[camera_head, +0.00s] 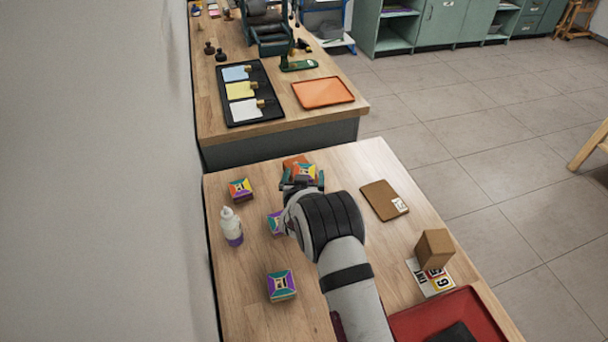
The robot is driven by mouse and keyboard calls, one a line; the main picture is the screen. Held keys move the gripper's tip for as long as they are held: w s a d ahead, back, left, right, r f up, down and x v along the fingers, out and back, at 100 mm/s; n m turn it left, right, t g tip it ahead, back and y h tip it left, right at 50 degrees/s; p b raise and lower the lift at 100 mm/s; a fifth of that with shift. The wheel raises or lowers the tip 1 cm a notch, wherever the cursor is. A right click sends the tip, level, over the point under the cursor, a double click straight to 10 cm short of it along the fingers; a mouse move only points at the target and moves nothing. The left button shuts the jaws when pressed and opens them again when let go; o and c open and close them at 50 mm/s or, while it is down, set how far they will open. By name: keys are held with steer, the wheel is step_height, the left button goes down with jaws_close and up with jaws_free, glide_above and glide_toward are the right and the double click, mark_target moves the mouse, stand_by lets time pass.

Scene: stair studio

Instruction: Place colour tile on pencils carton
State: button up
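Several small block-like pieces with multicoloured tops, which look like the colour tiles, are on the near wooden table. One tile (240,188) is at the far left, another (281,285) is nearer, and a third (275,222) is partly hidden by my wrist. My gripper (303,178) is at the table's far part, with a multicoloured tile (305,171) at its fingertips. Whether the fingers press on it cannot be told. An orange-brown item (294,161) shows just behind and is mostly hidden. I cannot tell which thing is the pencils carton.
A white bottle with a purple base (231,227) stands at left. A brown flat item (384,200) lies right of my arm. A brown block (434,249) stands by a lettered card (434,284). A red tray (480,305) is near right. A second table holds an orange tray (323,92).

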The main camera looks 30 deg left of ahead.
steer(key=shift+r, duration=0.2)
steer(key=v, duration=1.2)
steer(key=shift+r, duration=0.1)
